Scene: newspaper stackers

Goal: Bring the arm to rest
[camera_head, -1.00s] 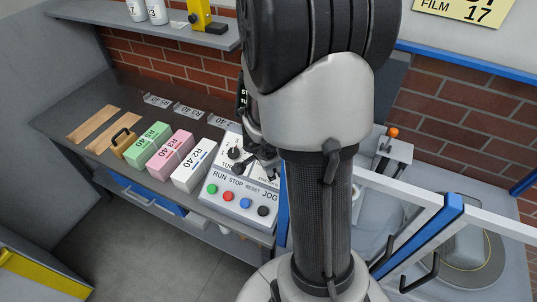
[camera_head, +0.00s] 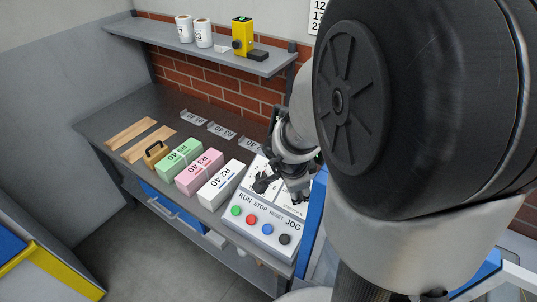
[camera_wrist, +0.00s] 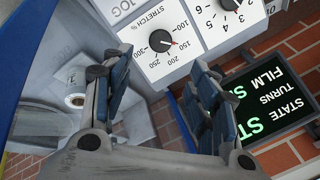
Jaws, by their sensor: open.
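My gripper (camera_head: 280,188) is in front of the upper face of the control box (camera_head: 243,222) in the head view, with my arm partly covering that box. In the wrist view my gripper (camera_wrist: 160,62) has its two dark fingers spread apart with nothing between them. Past the fingertips are the stretch dial (camera_wrist: 160,41) and a second dial (camera_wrist: 228,5) on the white panel. I cannot tell whether a finger touches the panel. My large upper arm link fills the right side of the head view.
A white box (camera_head: 221,184), a pink box (camera_head: 199,171) and a green box (camera_head: 180,159) stand left of the control box on the dark bench (camera_head: 105,124). A shelf (camera_head: 205,58) with rolls hangs above. A green-lettered screen (camera_wrist: 268,92) is close to my right finger.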

